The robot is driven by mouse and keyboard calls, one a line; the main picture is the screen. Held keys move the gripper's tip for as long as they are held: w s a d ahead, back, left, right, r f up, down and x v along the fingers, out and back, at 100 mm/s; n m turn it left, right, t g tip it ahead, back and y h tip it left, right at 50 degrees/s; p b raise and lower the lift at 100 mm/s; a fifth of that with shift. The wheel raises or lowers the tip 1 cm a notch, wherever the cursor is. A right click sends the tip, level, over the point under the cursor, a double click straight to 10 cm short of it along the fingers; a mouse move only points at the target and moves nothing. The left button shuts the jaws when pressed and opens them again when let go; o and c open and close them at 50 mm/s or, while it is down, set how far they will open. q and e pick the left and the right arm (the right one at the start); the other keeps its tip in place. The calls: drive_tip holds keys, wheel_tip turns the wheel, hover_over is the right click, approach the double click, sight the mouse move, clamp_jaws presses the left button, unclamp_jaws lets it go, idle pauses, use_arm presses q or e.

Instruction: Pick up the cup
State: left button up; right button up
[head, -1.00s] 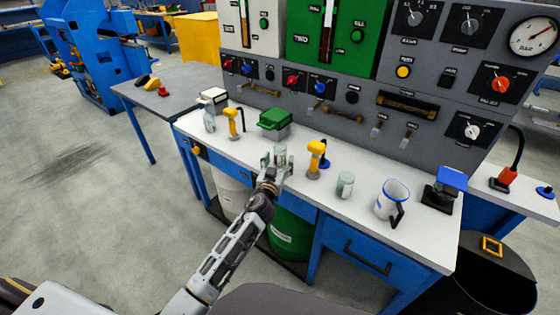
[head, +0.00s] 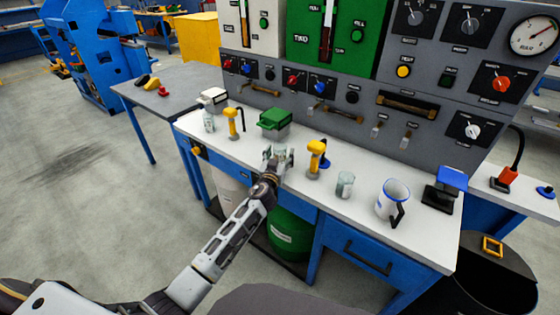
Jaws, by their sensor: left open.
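The cup (head: 392,199), a white mug with a blue rim and a dark handle, stands towards the right end of the white bench top. My left gripper (head: 278,155) is open over the bench's front half, well to the left of the cup. A small clear glass vessel shows at its fingers; I cannot tell whether they touch it. My right gripper is not in view.
Between my left gripper and the cup stand a yellow-handled tool (head: 315,158) and a glass beaker (head: 345,185). A green box (head: 274,123) lies behind the gripper. A blue-topped black device (head: 445,188) stands right of the cup. The control panel (head: 330,90) closes off the back.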

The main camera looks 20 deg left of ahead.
use_arm(q)
drive_tip(key=shift+w, duration=0.15)
idle(0.4)
drive_tip(key=c, duration=1.2)
drive_tip(key=shift+o, duration=0.2)
drive_tip(key=shift+r, duration=0.2)
drive_tip(key=shift+r, duration=0.35)
wheel_tip(320, 180, up, 9)
drive_tip(key=p, duration=0.3)
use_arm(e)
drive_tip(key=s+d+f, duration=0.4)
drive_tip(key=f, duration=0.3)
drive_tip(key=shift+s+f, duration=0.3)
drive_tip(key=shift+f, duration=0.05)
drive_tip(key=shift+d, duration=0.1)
